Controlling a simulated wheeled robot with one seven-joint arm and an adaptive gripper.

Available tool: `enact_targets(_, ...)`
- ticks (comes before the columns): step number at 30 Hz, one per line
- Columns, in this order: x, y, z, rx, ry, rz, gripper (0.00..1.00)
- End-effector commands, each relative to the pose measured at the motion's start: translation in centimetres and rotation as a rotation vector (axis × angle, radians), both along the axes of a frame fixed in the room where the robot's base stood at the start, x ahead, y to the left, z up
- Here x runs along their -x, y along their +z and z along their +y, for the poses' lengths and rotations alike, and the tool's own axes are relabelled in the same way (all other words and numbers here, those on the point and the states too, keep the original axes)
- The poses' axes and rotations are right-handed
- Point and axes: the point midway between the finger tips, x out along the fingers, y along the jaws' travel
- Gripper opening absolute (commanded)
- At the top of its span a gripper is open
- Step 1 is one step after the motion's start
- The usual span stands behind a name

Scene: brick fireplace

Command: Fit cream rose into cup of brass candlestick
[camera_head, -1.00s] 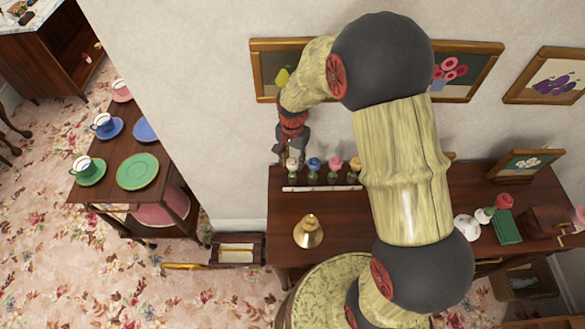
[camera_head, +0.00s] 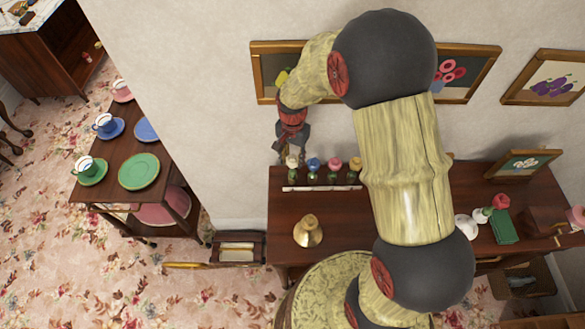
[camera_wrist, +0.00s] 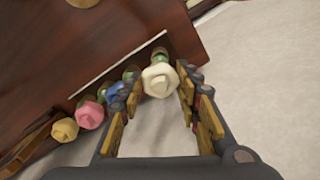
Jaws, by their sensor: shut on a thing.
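The cream rose (camera_wrist: 160,80) is between my gripper's fingertips in the wrist view, with its green stem part behind it. In the head view the cream rose (camera_head: 292,162) is at the left end of a row of roses on the wooden table. My gripper (camera_head: 291,155) is shut on it from above, at the white strip; I cannot tell whether the rose is clear of its place there. The brass candlestick (camera_head: 308,231) stands upright on the table, nearer the front and apart from the gripper. Only a brass edge (camera_wrist: 83,2) shows at the top of the wrist view.
Blue (camera_head: 314,164), pink (camera_head: 335,164) and yellow (camera_head: 355,164) roses stand close to the right of the cream one. The wall with framed pictures (camera_head: 445,72) is just behind. Bare tabletop (camera_head: 285,207) lies between the row and the candlestick.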

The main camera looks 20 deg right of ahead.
Motion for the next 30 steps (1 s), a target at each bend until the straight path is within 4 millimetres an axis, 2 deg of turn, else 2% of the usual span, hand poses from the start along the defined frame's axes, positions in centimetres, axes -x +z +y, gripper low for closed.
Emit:
enact_targets(17, 0.0, 0.9, 0.0, 0.0, 0.0, 0.0, 0.15)
enact_targets(30, 0.0, 2.8, 0.0, 0.0, 0.0, 0.0, 0.15)
